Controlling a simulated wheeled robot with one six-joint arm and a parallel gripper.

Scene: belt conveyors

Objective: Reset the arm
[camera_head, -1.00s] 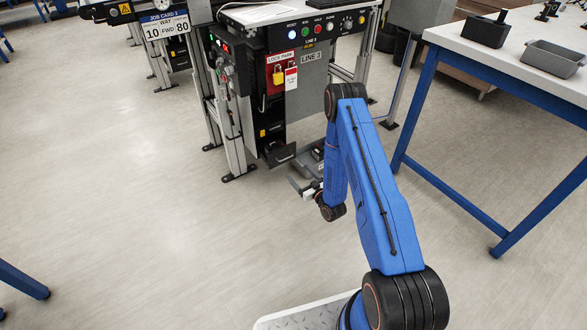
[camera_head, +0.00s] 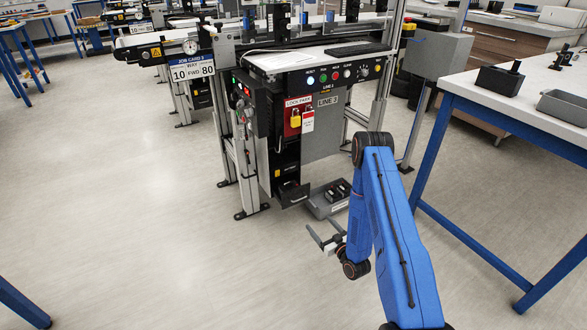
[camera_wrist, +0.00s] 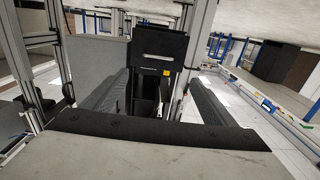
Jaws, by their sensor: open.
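My blue arm reaches forward in the head view, with my gripper (camera_head: 320,230) low over the floor in front of the line cabinet (camera_head: 322,128). The two fingers stand apart, with nothing seen between them. In the wrist view the gripper (camera_wrist: 160,96) also shows spread fingers at either side, with the dark cabinet front between and beyond them. The gripper looks clear of the cabinet.
A padlock board (camera_head: 297,116) hangs on the cabinet. A blue-legged table (camera_head: 468,82) stands right.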

